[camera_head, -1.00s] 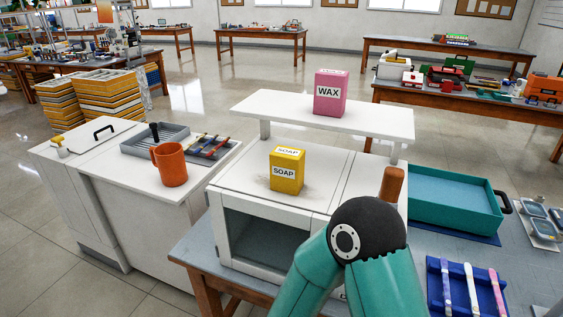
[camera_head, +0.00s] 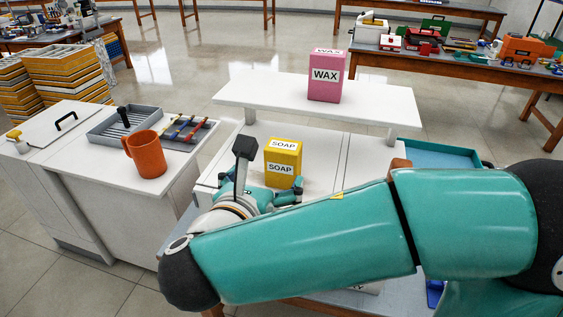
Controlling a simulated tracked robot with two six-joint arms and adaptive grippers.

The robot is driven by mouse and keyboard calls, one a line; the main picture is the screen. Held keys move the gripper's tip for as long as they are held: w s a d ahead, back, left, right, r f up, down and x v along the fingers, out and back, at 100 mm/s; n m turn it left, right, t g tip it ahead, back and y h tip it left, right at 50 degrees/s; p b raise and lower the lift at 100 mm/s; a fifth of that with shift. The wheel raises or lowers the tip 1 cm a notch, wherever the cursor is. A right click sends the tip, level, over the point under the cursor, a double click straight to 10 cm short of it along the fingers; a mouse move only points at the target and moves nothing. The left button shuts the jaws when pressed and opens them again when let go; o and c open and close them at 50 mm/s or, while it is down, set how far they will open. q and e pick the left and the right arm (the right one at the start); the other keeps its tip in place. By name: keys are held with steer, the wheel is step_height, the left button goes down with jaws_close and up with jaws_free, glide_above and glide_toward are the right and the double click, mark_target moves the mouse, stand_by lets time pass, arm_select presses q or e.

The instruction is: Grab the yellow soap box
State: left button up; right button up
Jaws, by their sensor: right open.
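The yellow soap box (camera_head: 283,160) stands upright on the white top of the cabinet, below the raised shelf. It is labelled SOAP on its front and top. My right gripper (camera_head: 275,187) is open and low at the near side of the box, with its teal fingers close to the lower part of the box. I cannot tell whether they touch it. My right arm hides the front of the cabinet and part of the gripper. My left gripper is not in view.
A pink wax box (camera_head: 326,77) stands on the raised white shelf (camera_head: 262,92) behind the soap. An orange mug (camera_head: 148,156) and a grey tray (camera_head: 113,131) are on the left cabinet. A teal tray (camera_head: 440,153) lies at the right, partly hidden by my arm.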

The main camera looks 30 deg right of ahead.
mark_target(279, 159)
steer(key=x, duration=0.7)
steer(key=shift+p+x, duration=0.95)
steer(key=shift+x, duration=1.85)
steer(key=shift+a+f, duration=0.1)
steer(key=shift+a, duration=0.05)
steer(key=c, duration=1.3)
steer(key=shift+w, duration=0.1)
step_height(279, 159, up, 20)
steer(key=p, duration=0.1)
